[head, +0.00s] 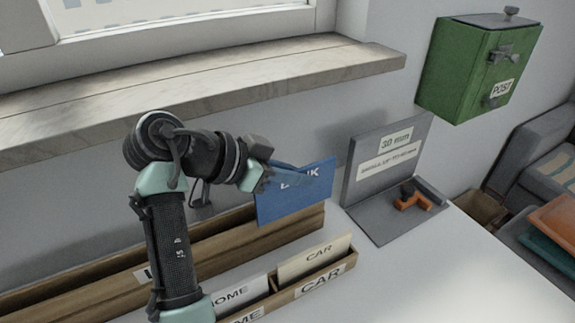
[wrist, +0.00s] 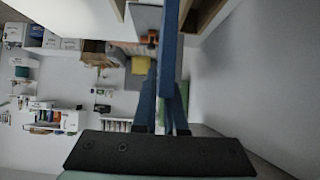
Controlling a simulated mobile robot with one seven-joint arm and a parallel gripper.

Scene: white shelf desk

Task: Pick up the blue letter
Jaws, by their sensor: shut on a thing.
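The blue letter (head: 297,194), marked with white letters that end in "NK", is upright above the right end of the long wooden letter rack (head: 245,240). In the head view I cannot tell whether its lower edge is clear of the rack. My gripper (head: 285,174) is shut on the letter's upper left part, and its fingers hide some of the lettering. In the wrist view the letter (wrist: 170,50) shows edge-on as a thin blue strip between the fingers of my gripper (wrist: 159,85).
A front wooden rack (head: 340,272) holds a white HOME letter (head: 240,294) and a cream CAR letter (head: 315,258). A grey stand (head: 372,185) with an orange object (head: 412,200) is to the right. A green POST box (head: 465,75) hangs on the wall. A wooden sill (head: 220,85) lies behind.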

